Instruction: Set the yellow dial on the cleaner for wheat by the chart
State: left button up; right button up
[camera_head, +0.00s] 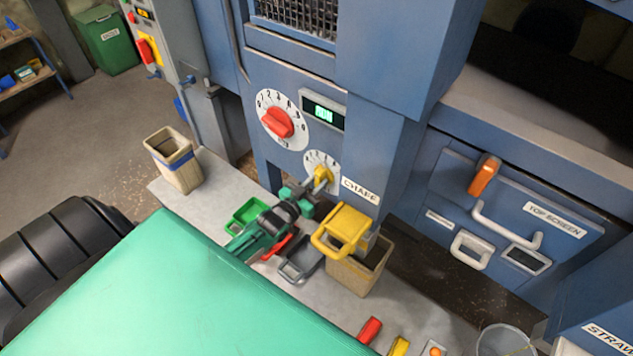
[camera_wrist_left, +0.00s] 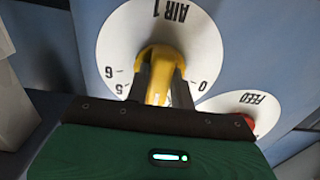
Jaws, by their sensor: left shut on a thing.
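The yellow dial (camera_head: 323,174) sits on a white numbered plate on the blue cleaner's front, below a larger red dial. My left gripper (camera_head: 314,184) reaches it from the lower left. In the left wrist view the two dark fingers stand on either side of the yellow dial (camera_wrist_left: 158,86), shut on it. Its plate (camera_wrist_left: 128,45) reads "AIR 1" upside down, with 5, 6 and 0 visible; the other numbers and the pointer setting are hidden or too small to read. I cannot make out a chart. My right gripper is not in view.
The red dial (camera_head: 278,123) and a lit green display (camera_head: 323,113) are above. A yellow-handled thing (camera_head: 347,224) over a tan bin stands close right of my gripper. Small green and dark trays (camera_head: 299,266) lie on the bench below. A tan bin (camera_head: 172,160) stands left.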

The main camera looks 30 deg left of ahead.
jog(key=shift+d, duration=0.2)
pick_arm(q)
jog(key=o, duration=1)
jog(key=shift+s, duration=0.1)
jog(key=shift+s+f, duration=0.1)
jog(key=shift+s, duration=0.2)
jog(key=shift+s+a+b, duration=0.2)
jog(key=shift+s+b, duration=0.05)
jog(key=shift+s, duration=1.9)
jog(key=shift+s+a+b, duration=0.15)
jog(key=shift+s+b, duration=0.15)
jog(key=shift+s, duration=1.9)
jog(key=shift+s+a+b, duration=0.2)
jog(key=shift+s+b, duration=0.05)
jog(key=shift+s, duration=1.9)
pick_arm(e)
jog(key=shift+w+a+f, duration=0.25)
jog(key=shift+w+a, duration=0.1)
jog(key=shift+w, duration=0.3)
